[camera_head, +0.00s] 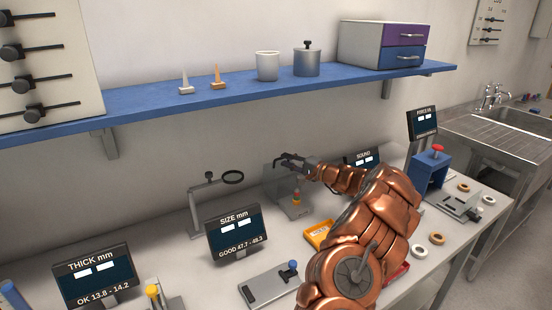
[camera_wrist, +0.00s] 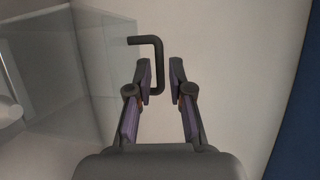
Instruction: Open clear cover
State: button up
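The clear cover (camera_head: 274,180) is a see-through box on the bench, standing over a small red and yellow piece (camera_head: 296,197). In the wrist view, the clear cover (camera_wrist: 75,70) fills the left side, and a dark bent handle (camera_wrist: 159,60) reaches right from it. My gripper (camera_head: 284,159) is at the cover's upper right. In the wrist view, my gripper (camera_wrist: 160,68) is open, with a finger on each side of the handle's upright part.
A blue shelf (camera_head: 150,101) runs above the bench. A magnifier on a stand (camera_head: 195,208) and a size display (camera_head: 236,232) stand to the left. A yellow tray (camera_head: 318,236) lies in front, and a sound display (camera_head: 362,158) stands behind my arm.

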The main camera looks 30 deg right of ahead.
aim_at(280, 159)
jog(key=shift+p+x, duration=0.35)
jog(key=shift+x, duration=1.3)
jog(key=shift+a, duration=0.1)
jog(key=shift+c, duration=0.2)
grip_shut()
jog(key=shift+f, duration=0.1)
